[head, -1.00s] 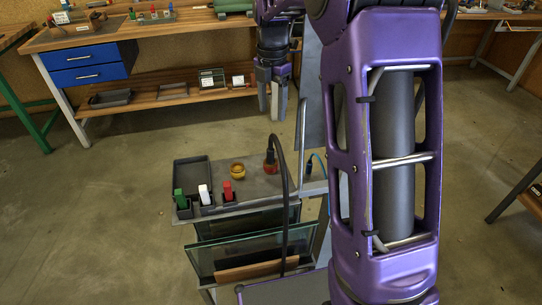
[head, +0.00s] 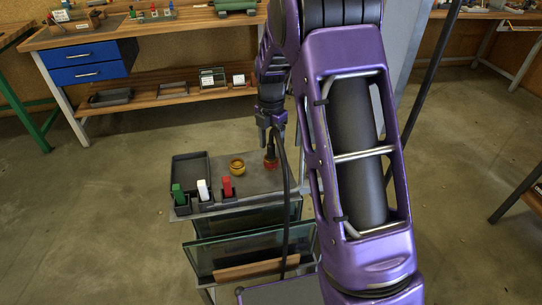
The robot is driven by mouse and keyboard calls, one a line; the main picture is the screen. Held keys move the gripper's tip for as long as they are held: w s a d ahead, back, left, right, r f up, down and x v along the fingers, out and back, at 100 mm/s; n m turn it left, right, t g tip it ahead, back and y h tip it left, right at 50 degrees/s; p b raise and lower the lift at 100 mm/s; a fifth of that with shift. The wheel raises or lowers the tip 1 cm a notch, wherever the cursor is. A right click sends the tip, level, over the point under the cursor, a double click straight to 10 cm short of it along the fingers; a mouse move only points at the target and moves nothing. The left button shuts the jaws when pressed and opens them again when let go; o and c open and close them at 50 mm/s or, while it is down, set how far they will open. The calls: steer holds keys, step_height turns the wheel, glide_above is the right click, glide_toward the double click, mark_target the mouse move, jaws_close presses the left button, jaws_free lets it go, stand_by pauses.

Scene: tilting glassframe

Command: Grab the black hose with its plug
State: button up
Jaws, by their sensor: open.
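The black hose (head: 287,205) rises from the lower part of the cart, arches up and ends at its plug (head: 270,160). The plug is black with an orange-red base and stands upright at the back right of the cart's grey top. My gripper (head: 271,140) points down just above the plug, its fingers apart around or right beside the plug's upper end. I cannot tell whether the fingers touch it. My purple arm covers the right side of the cart.
On the cart top (head: 240,185) are a yellow ring-shaped part (head: 237,167), a dark tray (head: 190,168), and green, white and red blocks (head: 227,187) in holders. Glass panes (head: 240,250) lean in the cart below. A workbench (head: 150,35) stands behind.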

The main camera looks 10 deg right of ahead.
steer(key=shift+f, duration=0.65)
jaws_close()
